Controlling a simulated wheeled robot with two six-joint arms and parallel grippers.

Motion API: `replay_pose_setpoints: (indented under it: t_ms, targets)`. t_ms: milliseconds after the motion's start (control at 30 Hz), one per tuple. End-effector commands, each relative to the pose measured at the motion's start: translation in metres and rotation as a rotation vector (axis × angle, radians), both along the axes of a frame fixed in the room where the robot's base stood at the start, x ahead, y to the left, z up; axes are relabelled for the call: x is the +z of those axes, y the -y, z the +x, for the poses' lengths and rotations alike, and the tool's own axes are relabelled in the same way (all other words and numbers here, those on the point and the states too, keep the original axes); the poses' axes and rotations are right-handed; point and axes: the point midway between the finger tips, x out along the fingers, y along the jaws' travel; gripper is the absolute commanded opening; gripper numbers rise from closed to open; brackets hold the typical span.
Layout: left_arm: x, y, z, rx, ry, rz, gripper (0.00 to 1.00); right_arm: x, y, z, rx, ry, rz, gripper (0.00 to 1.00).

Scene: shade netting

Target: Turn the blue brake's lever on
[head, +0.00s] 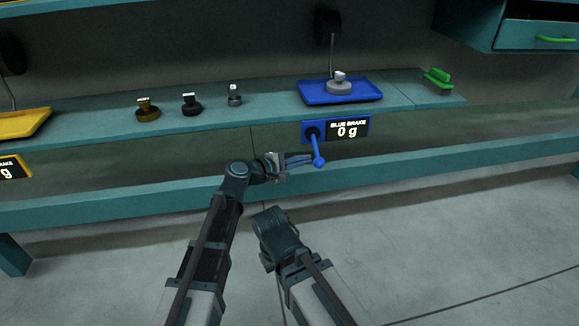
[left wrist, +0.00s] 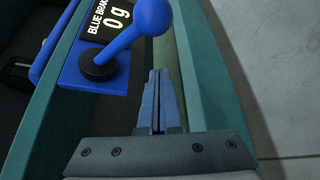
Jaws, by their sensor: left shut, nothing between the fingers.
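The blue brake's lever (head: 316,150) is a blue rod with a round knob, pointing down from a dark hub on a blue plate. The plate's display (head: 347,130) reads "BLUE BRAKE 0 g". In the left wrist view the lever (left wrist: 127,43) shows large, its knob just ahead of the fingers. My left gripper (head: 308,158) is shut and empty, its fingertips close beside the lever on its left in the head view. I cannot tell whether they touch. My right arm shows at the bottom middle of the head view; its fingertips are not visible.
A blue tray (head: 365,93) with a grey weight (head: 339,84) stands on the shelf above. Several loose weights stand left of it. A teal rail (head: 430,162) runs below the lever. The floor in front is clear.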

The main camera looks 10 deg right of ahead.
Motion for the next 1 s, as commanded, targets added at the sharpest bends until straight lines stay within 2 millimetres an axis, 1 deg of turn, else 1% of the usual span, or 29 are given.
replay_pose_setpoints:
  t_ms: [33, 100, 300, 767, 1000]
  targets:
    - [0.009, 0.0, -0.014, -0.001, 0.0, 0.0, 0.0, 0.009, 0.0, 0.0, 0.0, 0.0, 0.0, 0.0]
    - [0.013, 0.001, -0.022, 0.0, 0.0, 0.0, 0.0, 0.013, 0.0, 0.0, 0.0, 0.0, 0.0, 0.0]
    - [0.018, 0.004, -0.034, 0.0, 0.0, 0.0, 0.0, 0.018, 0.0, 0.0, 0.0, 0.0, 0.0, 0.0]
    - [0.018, 0.005, -0.036, 0.0, -0.001, 0.0, 0.0, 0.019, 0.0, 0.0, 0.0, 0.0, 0.0, 0.0]
    - [0.023, 0.005, -0.038, 0.001, -0.047, -0.001, 0.0, 0.027, 0.0, 0.0, 0.0, 0.0, 0.0, 0.0]
